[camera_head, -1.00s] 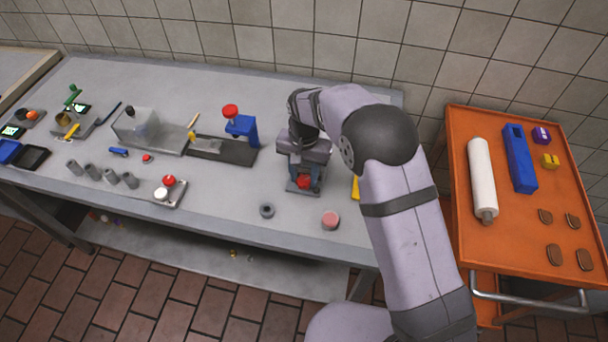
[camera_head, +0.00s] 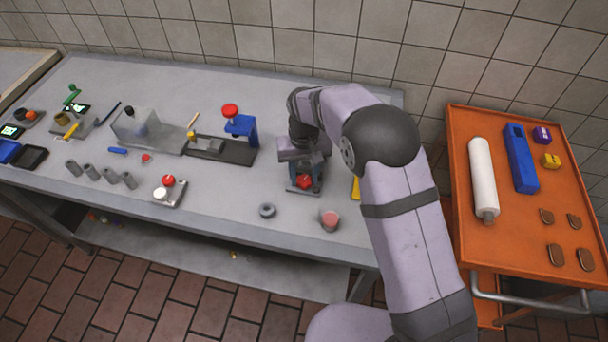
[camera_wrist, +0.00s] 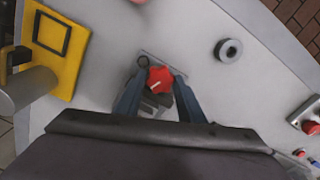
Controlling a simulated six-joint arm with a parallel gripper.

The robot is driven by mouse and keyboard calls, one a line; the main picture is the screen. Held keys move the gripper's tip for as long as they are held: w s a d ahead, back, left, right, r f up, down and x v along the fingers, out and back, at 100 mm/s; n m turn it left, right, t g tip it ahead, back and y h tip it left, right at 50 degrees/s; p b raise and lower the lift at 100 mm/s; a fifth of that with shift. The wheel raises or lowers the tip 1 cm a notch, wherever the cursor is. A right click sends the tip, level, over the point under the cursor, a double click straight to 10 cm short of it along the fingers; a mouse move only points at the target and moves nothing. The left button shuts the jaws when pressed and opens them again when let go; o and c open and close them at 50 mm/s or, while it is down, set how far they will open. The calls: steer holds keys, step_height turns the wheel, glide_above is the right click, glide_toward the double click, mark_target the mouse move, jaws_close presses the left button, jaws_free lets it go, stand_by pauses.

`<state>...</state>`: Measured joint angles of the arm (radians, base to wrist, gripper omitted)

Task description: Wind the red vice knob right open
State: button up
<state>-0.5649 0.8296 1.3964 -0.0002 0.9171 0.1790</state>
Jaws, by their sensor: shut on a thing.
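The red vice knob (camera_head: 304,182) shows at the front of a small grey vice (camera_head: 292,190) under my arm on the table. The knob also shows in the wrist view (camera_wrist: 160,77), with a white mark on its face. My gripper (camera_wrist: 159,74) points down over the vice, with one dark blue finger on each side of the knob, and is shut on it. Much of the vice is hidden under the gripper and fingers, so its jaw opening cannot be told.
A grey ring (camera_head: 267,210) and a pink-topped cylinder (camera_head: 330,219) stand near the table's front edge. A yellow plate (camera_wrist: 62,45) lies beside the vice. A blue stand with a red top (camera_head: 240,128) is to the left. An orange cart (camera_head: 520,245) stands at right.

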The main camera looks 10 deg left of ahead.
mark_target(304, 180)
steer(key=shift+r, duration=0.15)
steer(key=o, duration=1)
steer(key=shift+o, duration=0.2)
step_height(304, 180, up, 8)
steer(key=p, duration=0.6)
